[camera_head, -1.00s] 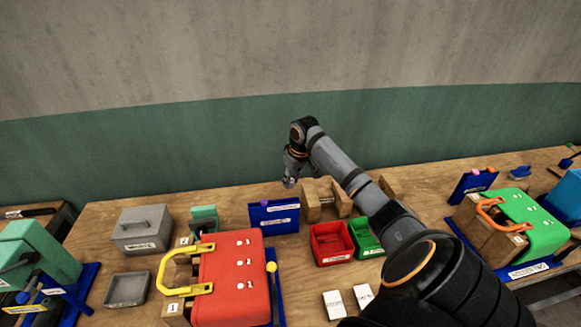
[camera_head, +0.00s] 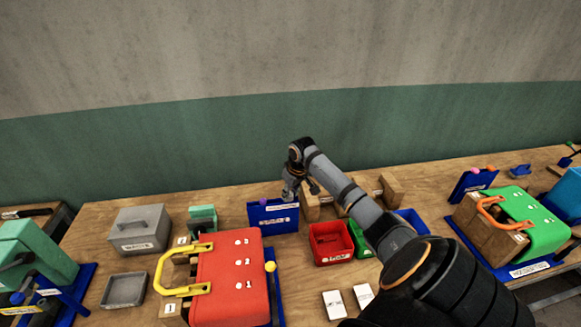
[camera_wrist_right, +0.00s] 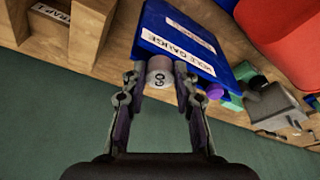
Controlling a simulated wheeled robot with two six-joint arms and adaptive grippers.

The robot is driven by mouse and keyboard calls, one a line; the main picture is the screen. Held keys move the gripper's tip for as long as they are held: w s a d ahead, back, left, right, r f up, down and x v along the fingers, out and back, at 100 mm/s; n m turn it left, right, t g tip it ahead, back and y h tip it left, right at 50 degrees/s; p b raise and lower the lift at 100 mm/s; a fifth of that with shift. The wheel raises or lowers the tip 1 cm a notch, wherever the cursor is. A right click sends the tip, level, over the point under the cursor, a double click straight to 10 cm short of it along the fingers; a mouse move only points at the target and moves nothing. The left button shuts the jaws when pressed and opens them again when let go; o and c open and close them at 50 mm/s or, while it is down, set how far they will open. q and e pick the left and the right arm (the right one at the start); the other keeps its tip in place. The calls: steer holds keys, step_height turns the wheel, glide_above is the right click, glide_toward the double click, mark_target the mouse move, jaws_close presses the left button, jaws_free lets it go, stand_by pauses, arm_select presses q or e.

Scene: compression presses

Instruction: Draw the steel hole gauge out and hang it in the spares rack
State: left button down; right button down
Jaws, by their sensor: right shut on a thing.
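The steel hole gauge (camera_wrist_right: 160,72), a grey cylinder marked "GO", sits between the fingertips of my right gripper (camera_wrist_right: 160,80). My right gripper is shut on it at the edge of the blue holder (camera_wrist_right: 185,35), labelled as the hole gauge's. How much of the gauge is inside the holder is hidden. A purple-ended piece (camera_wrist_right: 214,90) is beside it. In the head view my right gripper (camera_head: 290,190) is over the back of the blue holder (camera_head: 272,222). No label clearly reads as the spares rack. My left gripper is not in view.
A wooden block rack (camera_head: 312,207) stands close to the right of the holder, partly behind my arm. Red (camera_head: 330,240) and green bins stand in front of it. The red press (camera_head: 235,280) is front left. A grey lidded box (camera_head: 140,230) is farther left.

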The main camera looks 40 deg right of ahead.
stand_by(0.4)
steer(key=c, duration=1)
jaws_free()
steer(key=shift+o, duration=0.2)
steer(key=v, duration=1.2)
